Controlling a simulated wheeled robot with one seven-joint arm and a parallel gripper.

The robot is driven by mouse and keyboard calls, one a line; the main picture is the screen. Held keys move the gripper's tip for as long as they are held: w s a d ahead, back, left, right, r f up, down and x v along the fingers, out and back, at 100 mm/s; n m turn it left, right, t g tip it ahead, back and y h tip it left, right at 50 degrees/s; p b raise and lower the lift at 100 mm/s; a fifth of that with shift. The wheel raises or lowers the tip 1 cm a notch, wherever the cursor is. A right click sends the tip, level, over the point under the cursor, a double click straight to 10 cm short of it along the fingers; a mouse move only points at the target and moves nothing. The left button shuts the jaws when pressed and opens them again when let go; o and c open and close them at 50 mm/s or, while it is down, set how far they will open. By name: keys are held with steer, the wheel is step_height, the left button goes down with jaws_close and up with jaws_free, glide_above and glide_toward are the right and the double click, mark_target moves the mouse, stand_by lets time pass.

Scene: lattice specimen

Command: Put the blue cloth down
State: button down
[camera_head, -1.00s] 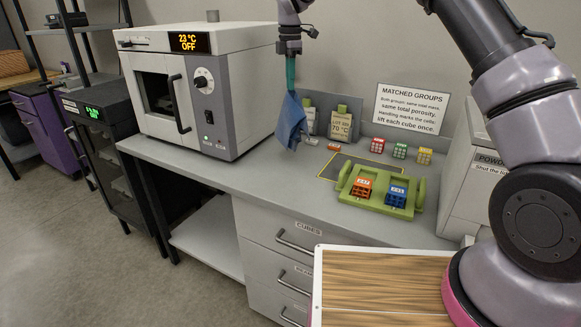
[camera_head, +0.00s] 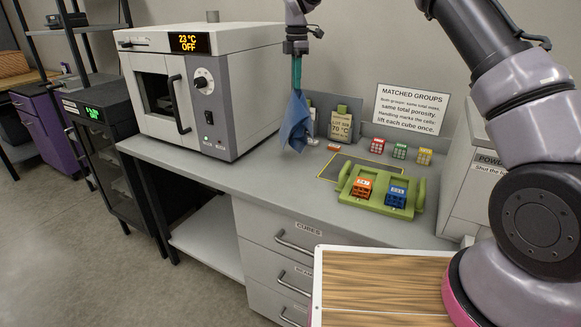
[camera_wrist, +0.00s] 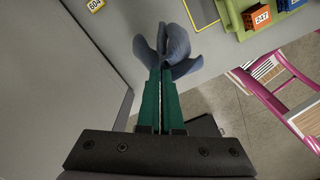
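The blue cloth (camera_head: 296,124) hangs bunched from my gripper (camera_head: 296,88) in the head view, just right of the oven and above the grey counter. In the wrist view the cloth (camera_wrist: 166,48) spreads out around the tips of the green fingers, and my gripper (camera_wrist: 161,75) is shut on it with the fingers close together. The cloth's lower end is near the counter top (camera_head: 265,180); I cannot tell if it touches.
The oven (camera_head: 215,95) stands left of the cloth. Tags, including a 70 °C tag (camera_head: 341,125), stand behind it. A green tray (camera_head: 375,206) with orange and blue cubes lies to the right, with small coloured cubes behind. The front counter strip is clear.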

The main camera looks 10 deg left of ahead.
steer(key=w+d+f+n, duration=0.1)
steer(key=w+d+n, duration=0.1)
steer(key=w+d, duration=0.8)
steer(key=s+a+f, duration=0.6)
steer(key=s+f, duration=0.1)
steer(key=f, duration=0.1)
steer(key=s+a+f, duration=0.7)
steer(key=f, duration=0.2)
steer(key=s+a+f, duration=0.6)
steer(key=s+f, duration=0.2)
steer(key=shift+s+a+f, duration=0.1)
steer(key=shift+a+f, duration=0.1)
steer(key=shift+a, duration=0.1)
steer(key=c, duration=0.6)
jaws_free()
steer(key=shift+r, duration=0.15)
